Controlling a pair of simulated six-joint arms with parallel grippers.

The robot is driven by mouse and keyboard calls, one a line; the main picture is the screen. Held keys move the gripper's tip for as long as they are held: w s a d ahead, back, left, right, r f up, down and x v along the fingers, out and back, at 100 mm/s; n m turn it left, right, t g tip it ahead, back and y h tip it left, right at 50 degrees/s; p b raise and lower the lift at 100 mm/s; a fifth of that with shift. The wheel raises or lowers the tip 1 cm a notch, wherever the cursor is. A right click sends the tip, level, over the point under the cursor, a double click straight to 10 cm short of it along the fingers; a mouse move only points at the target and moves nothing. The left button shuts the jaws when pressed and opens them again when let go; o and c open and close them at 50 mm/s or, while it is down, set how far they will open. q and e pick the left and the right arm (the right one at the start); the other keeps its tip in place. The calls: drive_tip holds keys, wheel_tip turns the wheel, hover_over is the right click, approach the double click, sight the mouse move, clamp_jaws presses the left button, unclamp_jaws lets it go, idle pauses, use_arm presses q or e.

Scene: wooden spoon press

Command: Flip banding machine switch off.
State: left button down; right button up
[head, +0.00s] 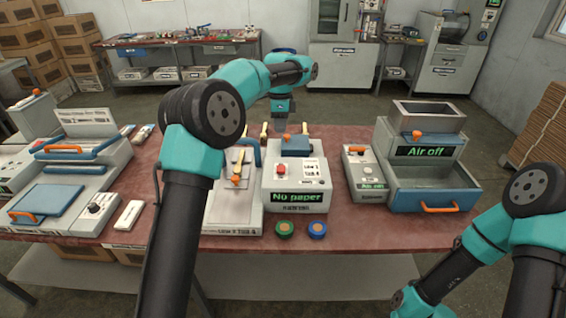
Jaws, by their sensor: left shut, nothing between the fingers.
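A light grey machine with a green "No paper" display (297,197) stands mid-table and looks like the banding machine.
To the right are a small control box (366,178) and a hopper unit reading "Air off" (424,151).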

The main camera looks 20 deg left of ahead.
sight(281, 170)
use_arm(q)
drive_tip(key=shift+f, duration=0.1)
drive_tip(key=f, duration=0.4)
drive_tip(key=s+f, duration=0.1)
drive_tip(key=f, duration=0.4)
drive_tip(key=s+f, duration=0.1)
drive_tip(key=f, duration=0.3)
drive_tip(key=shift+d+f, duration=0.25)
drive_tip(key=shift+f, duration=0.1)
drive_tip(key=shift+d, duration=0.1)
